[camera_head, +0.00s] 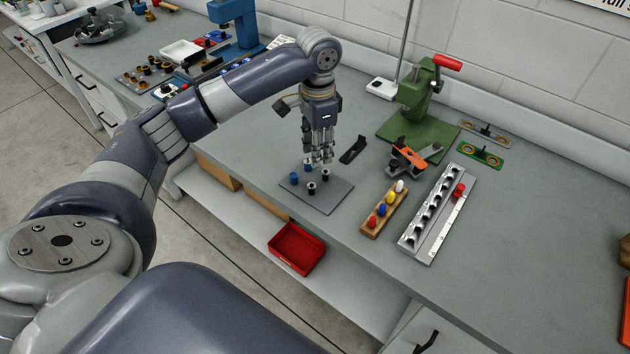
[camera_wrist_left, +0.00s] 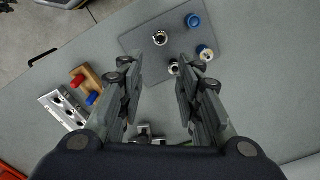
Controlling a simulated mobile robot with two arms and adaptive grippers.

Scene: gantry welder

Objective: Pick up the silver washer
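A thin grey plate (camera_head: 336,196) on the bench carries short pegs. A bare blue peg (camera_head: 294,177) is at its left corner. Two dark pegs with bright metal rings stand at the front (camera_head: 311,188) and right (camera_head: 326,175). In the left wrist view, another blue peg (camera_wrist_left: 204,52) has a pale or silvery top. I cannot tell which ring is the silver washer. My left gripper (camera_head: 318,160) points down over the plate's back part. In the wrist view its fingers (camera_wrist_left: 159,76) are apart and empty, with one ringed peg (camera_wrist_left: 174,67) showing between them. My right gripper is not in view.
A wooden block with coloured pegs (camera_head: 384,210) and a metal rail (camera_head: 437,214) lie right of the plate. A green press (camera_head: 417,105) stands behind. A black part (camera_head: 353,150) lies near the gripper. A red bin (camera_head: 297,249) sits below the bench edge.

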